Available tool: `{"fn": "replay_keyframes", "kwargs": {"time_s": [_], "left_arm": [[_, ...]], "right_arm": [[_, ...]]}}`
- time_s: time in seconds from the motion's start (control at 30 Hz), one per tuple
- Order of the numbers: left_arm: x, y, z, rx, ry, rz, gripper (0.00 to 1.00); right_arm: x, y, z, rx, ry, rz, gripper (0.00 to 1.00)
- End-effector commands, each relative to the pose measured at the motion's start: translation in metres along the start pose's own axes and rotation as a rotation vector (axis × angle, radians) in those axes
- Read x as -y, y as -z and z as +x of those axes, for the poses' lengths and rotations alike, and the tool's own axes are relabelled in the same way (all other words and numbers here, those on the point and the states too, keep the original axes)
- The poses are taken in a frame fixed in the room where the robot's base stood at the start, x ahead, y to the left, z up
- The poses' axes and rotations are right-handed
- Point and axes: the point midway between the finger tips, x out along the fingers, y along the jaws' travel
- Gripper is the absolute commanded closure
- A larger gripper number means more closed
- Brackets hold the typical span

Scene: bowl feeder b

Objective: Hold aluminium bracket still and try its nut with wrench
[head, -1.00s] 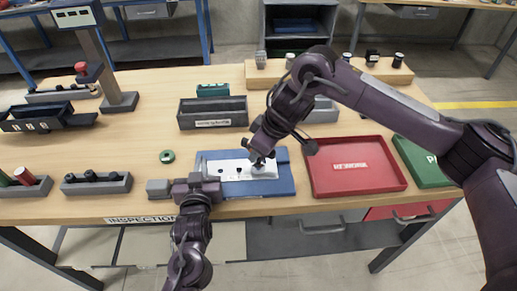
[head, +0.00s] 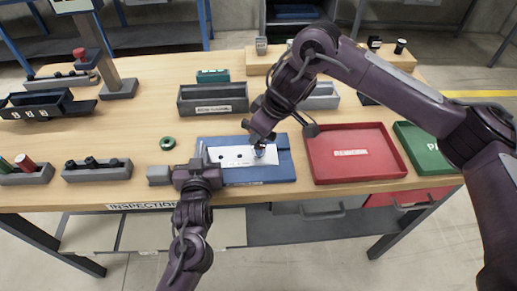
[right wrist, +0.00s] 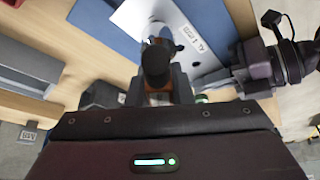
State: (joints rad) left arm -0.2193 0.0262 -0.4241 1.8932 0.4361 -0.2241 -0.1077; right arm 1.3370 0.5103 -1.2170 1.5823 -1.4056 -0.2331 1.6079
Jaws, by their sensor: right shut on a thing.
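The aluminium bracket (head: 230,157) is a pale flat plate with dark holes, lying on a blue mat (head: 286,168). It also shows in the right wrist view (right wrist: 145,15), with a small label. My right gripper (head: 259,146) is over the bracket's right part. In the right wrist view it is shut on a dark round-ended tool with an orange part, apparently the wrench (right wrist: 156,62). The nut is hidden or too small to tell. My left gripper (head: 203,160) is at the bracket's left end; whether its fingers grip the edge is unclear.
A red tray (head: 350,180) stands right of the mat, with a green tray (head: 425,160) beyond it. A dark grey bin (head: 213,110) stands behind the mat. A green ring (head: 167,143) lies to the left.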

Motion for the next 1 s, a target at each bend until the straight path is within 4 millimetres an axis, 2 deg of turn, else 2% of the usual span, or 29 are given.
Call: {"fn": "replay_keyframes", "kwargs": {"time_s": [0.6,0.9,1.0], "left_arm": [[0.000,0.000,0.000,0.001,0.000,0.000,1.00],[0.000,0.000,0.000,0.001,0.000,0.000,1.00],[0.000,0.000,0.000,0.001,0.000,0.000,0.86]], "right_arm": [[0.000,0.013,-0.029,-0.002,-0.001,-0.002,1.00],[0.000,0.014,-0.033,-0.001,0.000,-0.002,1.00],[0.000,0.014,-0.033,-0.001,0.000,-0.002,1.00]]}}
